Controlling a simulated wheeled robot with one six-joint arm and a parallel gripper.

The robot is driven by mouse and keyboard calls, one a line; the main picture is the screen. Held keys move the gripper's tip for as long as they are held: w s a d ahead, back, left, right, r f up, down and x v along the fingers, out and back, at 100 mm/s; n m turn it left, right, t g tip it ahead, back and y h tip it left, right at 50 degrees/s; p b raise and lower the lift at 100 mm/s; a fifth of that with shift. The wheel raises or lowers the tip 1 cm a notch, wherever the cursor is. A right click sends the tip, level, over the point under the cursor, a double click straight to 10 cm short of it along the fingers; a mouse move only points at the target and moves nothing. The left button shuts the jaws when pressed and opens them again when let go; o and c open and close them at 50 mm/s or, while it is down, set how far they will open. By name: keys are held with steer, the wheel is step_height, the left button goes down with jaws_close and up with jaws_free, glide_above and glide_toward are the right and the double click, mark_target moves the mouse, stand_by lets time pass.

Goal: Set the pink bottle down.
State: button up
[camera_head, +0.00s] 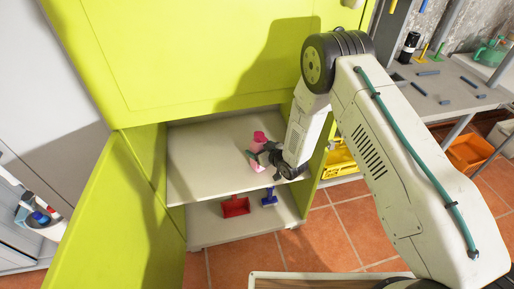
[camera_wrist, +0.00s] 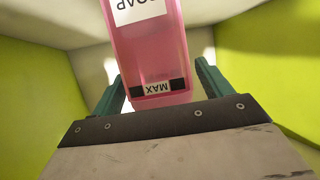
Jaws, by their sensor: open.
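The pink bottle (camera_head: 257,160) stands on the upper shelf (camera_head: 205,165) inside the green cabinet, seen small in the head view. In the wrist view the pink bottle (camera_wrist: 158,55) fills the upper middle, with a white label reading SOAP and a MAX mark. My gripper (camera_head: 262,157) reaches into the cabinet at the bottle. In the wrist view its two green fingers (camera_wrist: 157,85) stand on either side of the bottle, with a gap on the right side; the gripper is open. The bottle's contact with the shelf is partly hidden by my gripper.
The green cabinet door (camera_head: 115,215) is open on the left. A red dustpan (camera_head: 235,207) and a blue item (camera_head: 269,197) lie on the lower shelf. A yellow crate (camera_head: 340,158) and a workbench (camera_head: 440,90) are on the right. The upper shelf's left part is clear.

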steer(key=v, duration=1)
